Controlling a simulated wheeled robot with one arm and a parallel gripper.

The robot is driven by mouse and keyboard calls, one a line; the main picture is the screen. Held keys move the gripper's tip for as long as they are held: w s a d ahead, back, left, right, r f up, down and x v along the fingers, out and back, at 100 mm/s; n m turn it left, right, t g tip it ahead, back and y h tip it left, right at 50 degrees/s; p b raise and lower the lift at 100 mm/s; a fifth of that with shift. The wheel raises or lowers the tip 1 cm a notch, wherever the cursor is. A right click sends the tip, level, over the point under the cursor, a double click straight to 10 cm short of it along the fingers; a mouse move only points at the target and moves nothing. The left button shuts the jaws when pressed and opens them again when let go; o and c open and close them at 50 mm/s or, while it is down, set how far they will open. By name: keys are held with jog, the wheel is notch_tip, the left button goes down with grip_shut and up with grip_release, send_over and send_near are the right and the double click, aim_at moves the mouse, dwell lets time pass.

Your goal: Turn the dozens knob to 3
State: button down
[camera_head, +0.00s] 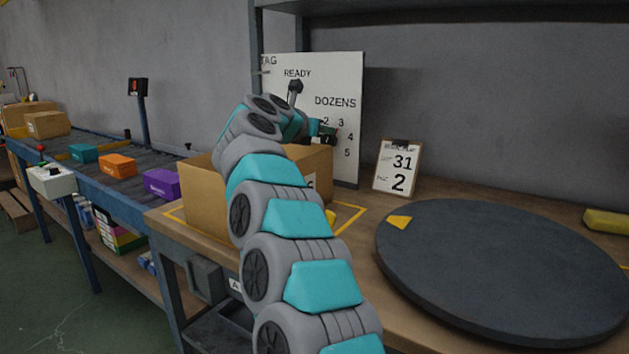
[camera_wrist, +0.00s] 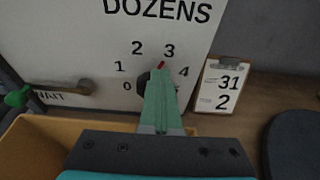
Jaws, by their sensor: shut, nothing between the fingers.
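The dozens knob (camera_wrist: 142,79) is a dark dial on the white panel (camera_wrist: 60,50), with numerals in an arc around it. Its red pointer mark (camera_wrist: 161,65) leans up and right, toward the 3. My gripper (camera_wrist: 160,75) is shut and empty, its green fingers in front of the knob and hiding most of it. I cannot tell whether they touch it. In the head view my gripper (camera_head: 326,131) is at the panel under the word DOZENS, and the knob is hidden there.
An open cardboard box (camera_head: 205,197) stands below the panel, under my arm. A clipboard (camera_head: 397,167) reading 31 and 2 leans to the right. A round dark turntable (camera_head: 500,270) fills the right of the bench. A lever (camera_wrist: 85,88) is on the panel's left.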

jog(key=shift+r+p, duration=0.3)
jog(key=shift+r, duration=0.05)
jog(key=s+a+b, duration=0.3)
jog(key=s+b, duration=0.1)
jog(key=s, duration=0.1)
dwell(0.3)
jog(key=shift+a, duration=0.1)
